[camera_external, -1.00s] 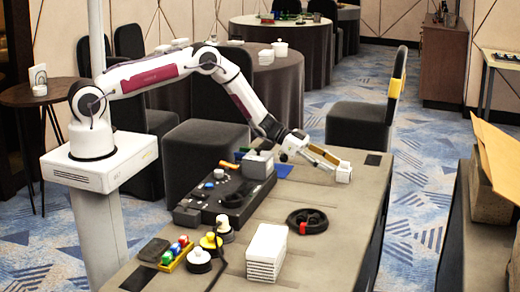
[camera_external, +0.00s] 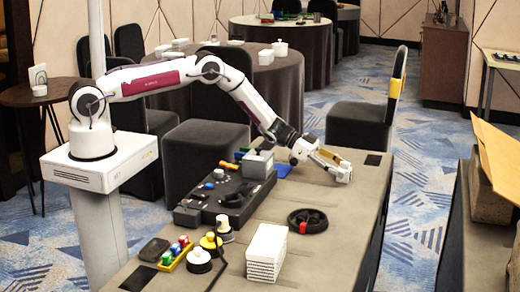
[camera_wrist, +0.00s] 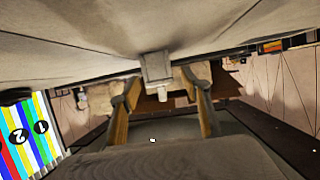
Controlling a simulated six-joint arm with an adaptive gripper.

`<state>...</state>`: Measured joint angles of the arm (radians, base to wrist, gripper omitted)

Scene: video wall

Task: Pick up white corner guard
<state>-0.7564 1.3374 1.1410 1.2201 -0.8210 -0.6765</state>
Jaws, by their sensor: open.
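A small white block-like piece, which appears to be the white corner guard (camera_external: 344,173), sits at the far right part of the long grey table. In the wrist view it shows as a pale grey-white block (camera_wrist: 156,68) against the table surface, in the gap ahead of the fingers. My gripper (camera_external: 332,163) is just left of it and tilted down toward it. In the wrist view my gripper (camera_wrist: 160,92) is open, with one tan finger on each side of the block. I cannot tell whether either finger touches it.
A coiled black cable (camera_external: 307,220) and a white stack (camera_external: 266,254) are nearer the front. A dark chair (camera_external: 362,125) stands behind the table. The table between gripper and coil is clear.

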